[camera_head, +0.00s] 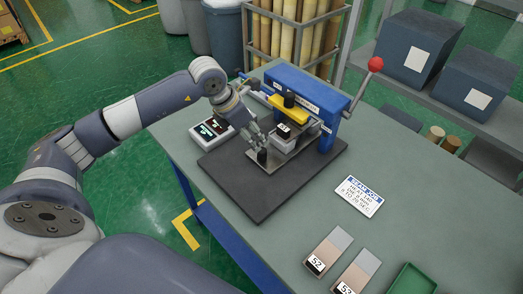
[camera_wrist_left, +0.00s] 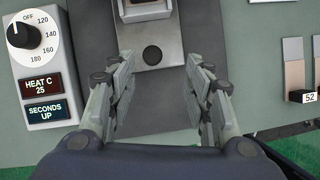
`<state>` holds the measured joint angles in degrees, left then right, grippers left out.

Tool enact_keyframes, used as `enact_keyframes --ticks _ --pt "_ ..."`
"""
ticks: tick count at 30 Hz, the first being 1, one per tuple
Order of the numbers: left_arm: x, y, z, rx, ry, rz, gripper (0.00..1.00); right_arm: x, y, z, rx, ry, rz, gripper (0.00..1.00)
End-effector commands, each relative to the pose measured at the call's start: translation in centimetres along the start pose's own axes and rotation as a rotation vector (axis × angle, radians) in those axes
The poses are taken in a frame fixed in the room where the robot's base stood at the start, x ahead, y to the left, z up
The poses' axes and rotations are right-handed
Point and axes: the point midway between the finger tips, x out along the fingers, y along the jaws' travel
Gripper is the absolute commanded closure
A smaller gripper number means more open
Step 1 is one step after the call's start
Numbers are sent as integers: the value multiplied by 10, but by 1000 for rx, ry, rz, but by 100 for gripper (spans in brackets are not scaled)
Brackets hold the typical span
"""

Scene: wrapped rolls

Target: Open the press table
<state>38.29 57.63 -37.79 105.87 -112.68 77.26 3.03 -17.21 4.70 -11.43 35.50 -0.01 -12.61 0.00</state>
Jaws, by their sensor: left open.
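The press has a blue frame (camera_head: 300,88) with a yellow bar (camera_head: 288,108) and a lever ending in a red ball (camera_head: 376,64). Its grey press table (camera_head: 272,166) lies low under the frame, with a black knob on its front part. The knob (camera_wrist_left: 152,55) shows clearly in the left wrist view, ahead of and between the fingers' lines. My left gripper (camera_wrist_left: 160,98) is open and empty, its fingers apart on either side. In the head view my left gripper (camera_head: 257,142) is beside the knob and partly covers it. My right gripper is not in view.
A dark base plate (camera_head: 255,200) lies under the press. A control box (camera_head: 211,132) with a dial and displays reading "HEAT C 25" and "SECONDS UP" stands left of it. A white job card (camera_head: 359,196), labelled samples (camera_head: 328,252) and a green tray (camera_head: 412,281) lie to the right.

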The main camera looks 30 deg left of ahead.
Motion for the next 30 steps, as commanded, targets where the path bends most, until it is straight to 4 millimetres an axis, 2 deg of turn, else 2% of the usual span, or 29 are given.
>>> enact_keyframes --ticks 2,5,15,21,30 --pt "-1 8 -4 -1 22 24 54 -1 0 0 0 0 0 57" --pt "7 10 -6 -2 31 29 54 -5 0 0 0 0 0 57" --pt "69 10 -6 -3 28 24 54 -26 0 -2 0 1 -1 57" --pt "96 12 -7 -2 27 26 54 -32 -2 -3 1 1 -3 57" --pt "106 12 -8 1 26 28 54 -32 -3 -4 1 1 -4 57"
